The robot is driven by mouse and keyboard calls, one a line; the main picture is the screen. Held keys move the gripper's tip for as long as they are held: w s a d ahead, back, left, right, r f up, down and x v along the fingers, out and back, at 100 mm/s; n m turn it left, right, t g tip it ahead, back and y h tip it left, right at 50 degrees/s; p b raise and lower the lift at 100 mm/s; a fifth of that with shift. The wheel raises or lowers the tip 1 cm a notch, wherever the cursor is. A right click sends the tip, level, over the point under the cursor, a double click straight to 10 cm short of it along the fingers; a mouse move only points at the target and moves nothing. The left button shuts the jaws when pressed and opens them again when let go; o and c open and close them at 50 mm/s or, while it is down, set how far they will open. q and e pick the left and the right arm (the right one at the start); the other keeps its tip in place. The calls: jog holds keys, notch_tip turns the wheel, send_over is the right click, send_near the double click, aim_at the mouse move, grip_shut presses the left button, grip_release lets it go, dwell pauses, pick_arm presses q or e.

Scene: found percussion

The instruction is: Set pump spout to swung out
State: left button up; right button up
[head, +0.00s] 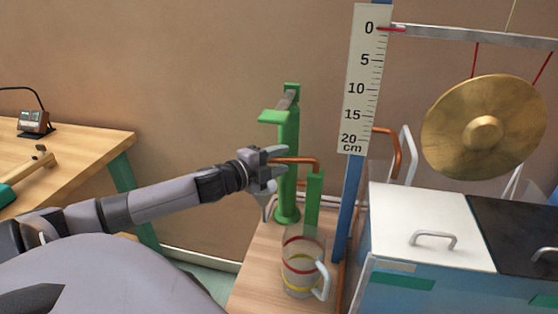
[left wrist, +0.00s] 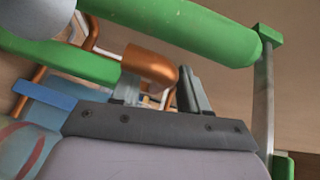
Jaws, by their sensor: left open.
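The green pump (head: 288,190) stands upright on the wooden bench top, with a lever at its top. Its copper spout (head: 300,160) runs to the right and bends down at a green upright piece (head: 315,195). My left gripper (head: 275,168) is open at the left side of the pump column, close to the spout's height. In the left wrist view the spout (left wrist: 150,68) shows just beyond and between the open fingers (left wrist: 160,88). I cannot tell whether they touch it. My right gripper is not in view.
A glass mug (head: 300,268) with coloured bands stands below the spout. A blue post with a cm scale (head: 363,85) rises just right of the pump. A brass gong (head: 485,125) hangs above a lidded box (head: 430,225). A second wooden table (head: 80,155) is at left.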

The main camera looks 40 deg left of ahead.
pick_arm(q)
jog(key=shift+w, duration=0.2)
grip_shut()
